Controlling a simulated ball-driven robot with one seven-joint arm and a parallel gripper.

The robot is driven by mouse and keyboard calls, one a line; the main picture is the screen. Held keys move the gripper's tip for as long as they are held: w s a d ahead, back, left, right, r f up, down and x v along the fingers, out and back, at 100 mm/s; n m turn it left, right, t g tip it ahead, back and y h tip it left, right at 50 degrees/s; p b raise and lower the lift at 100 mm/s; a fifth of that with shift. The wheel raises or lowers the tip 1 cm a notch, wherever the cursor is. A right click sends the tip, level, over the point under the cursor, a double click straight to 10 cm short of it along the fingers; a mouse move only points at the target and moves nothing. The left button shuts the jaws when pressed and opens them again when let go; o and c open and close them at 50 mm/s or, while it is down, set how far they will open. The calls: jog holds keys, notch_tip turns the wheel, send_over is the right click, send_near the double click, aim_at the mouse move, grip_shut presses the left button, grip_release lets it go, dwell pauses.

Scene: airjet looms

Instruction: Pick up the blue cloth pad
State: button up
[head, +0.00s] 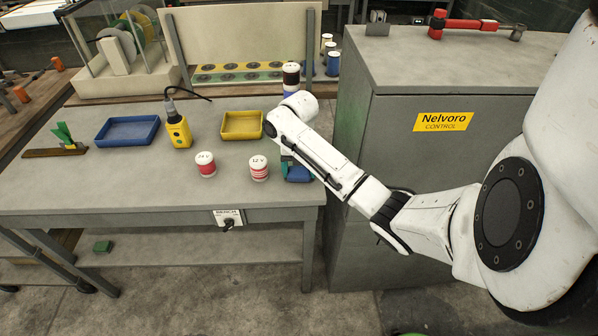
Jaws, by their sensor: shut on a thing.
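The blue cloth pad (298,174) lies at the right end of the grey workbench (110,180), partly hidden by my forearm. My gripper (287,163) points down over the pad, close in front of the bench's right edge. It is shut on the blue pad; its fingertips are mostly hidden behind my arm. I cannot tell whether the pad is lifted off the bench.
Two red-and-white spools (206,168) (259,172) stand just left of my gripper. A yellow tray (242,125), yellow handheld control (178,131) and blue tray (128,131) stand further left. A grey cabinet (400,120) rises to the right.

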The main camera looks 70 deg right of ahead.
aim_at(299, 171)
notch_tip(299, 171, up, 10)
jog(key=p, duration=0.2)
jog(key=shift+p, duration=0.4)
